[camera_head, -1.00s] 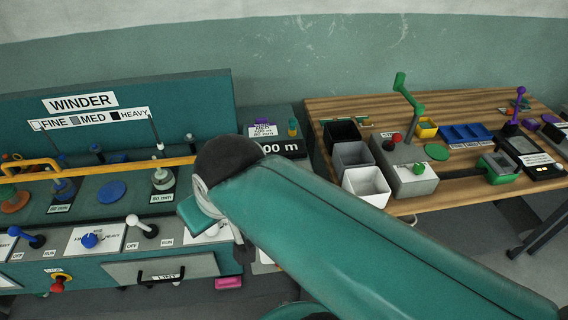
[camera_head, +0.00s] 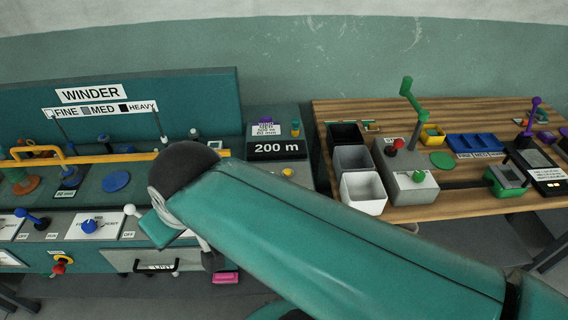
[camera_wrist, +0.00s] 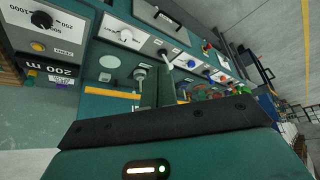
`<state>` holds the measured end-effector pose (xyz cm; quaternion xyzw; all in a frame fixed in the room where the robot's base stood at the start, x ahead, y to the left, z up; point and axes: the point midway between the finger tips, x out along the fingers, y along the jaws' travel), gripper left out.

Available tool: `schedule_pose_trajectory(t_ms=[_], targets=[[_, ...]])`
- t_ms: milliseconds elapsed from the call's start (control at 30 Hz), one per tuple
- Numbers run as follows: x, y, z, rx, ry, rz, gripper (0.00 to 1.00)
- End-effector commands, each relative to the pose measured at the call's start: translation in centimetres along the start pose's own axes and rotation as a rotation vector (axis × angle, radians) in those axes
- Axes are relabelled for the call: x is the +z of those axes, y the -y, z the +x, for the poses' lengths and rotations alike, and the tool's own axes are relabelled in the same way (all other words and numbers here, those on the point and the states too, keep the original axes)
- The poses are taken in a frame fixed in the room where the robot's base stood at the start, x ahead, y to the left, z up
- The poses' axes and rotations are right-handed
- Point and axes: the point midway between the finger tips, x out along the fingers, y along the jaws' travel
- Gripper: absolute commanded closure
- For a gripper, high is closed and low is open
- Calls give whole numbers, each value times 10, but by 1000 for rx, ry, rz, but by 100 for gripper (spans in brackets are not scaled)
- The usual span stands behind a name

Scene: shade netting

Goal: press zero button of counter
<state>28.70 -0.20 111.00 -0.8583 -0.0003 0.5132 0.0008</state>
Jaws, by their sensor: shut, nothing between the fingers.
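The counter's black display (camera_head: 276,148) reads "200 m" and stands right of the winder, behind my arm in the head view. It also shows at the left of the wrist view (camera_wrist: 50,68). A small yellow button (camera_head: 288,172) sits below the display. In the wrist view the yellow button (camera_wrist: 37,47) is beside a label that appears to read "ZERO" and near a black dial (camera_wrist: 41,20). My gripper (camera_wrist: 157,76) is shut and empty in the wrist view, well right of the button and apart from it.
The winder panel (camera_head: 180,85) with knobs, levers and a yellow rail (camera_head: 110,158) fills the left. A wooden table (camera_head: 330,108) with bins (camera_head: 362,190), a green crank (camera_head: 408,90) and a blue tray (camera_head: 474,142) stands right. A purple-topped piece (camera_head: 265,121) is behind the display.

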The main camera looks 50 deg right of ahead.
Motion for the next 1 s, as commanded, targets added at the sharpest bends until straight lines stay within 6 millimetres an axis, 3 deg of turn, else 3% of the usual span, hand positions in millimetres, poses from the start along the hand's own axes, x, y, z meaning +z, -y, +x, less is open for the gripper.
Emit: schedule_pose_trajectory(t_ms=[567, 767, 1000], targets=[[-8, -8, 2, 14, 18, -19, 100], [-41, -50, 12, 57, 110, -120, 100], [-77, -139, 37, 27, 244, -292, 100]])
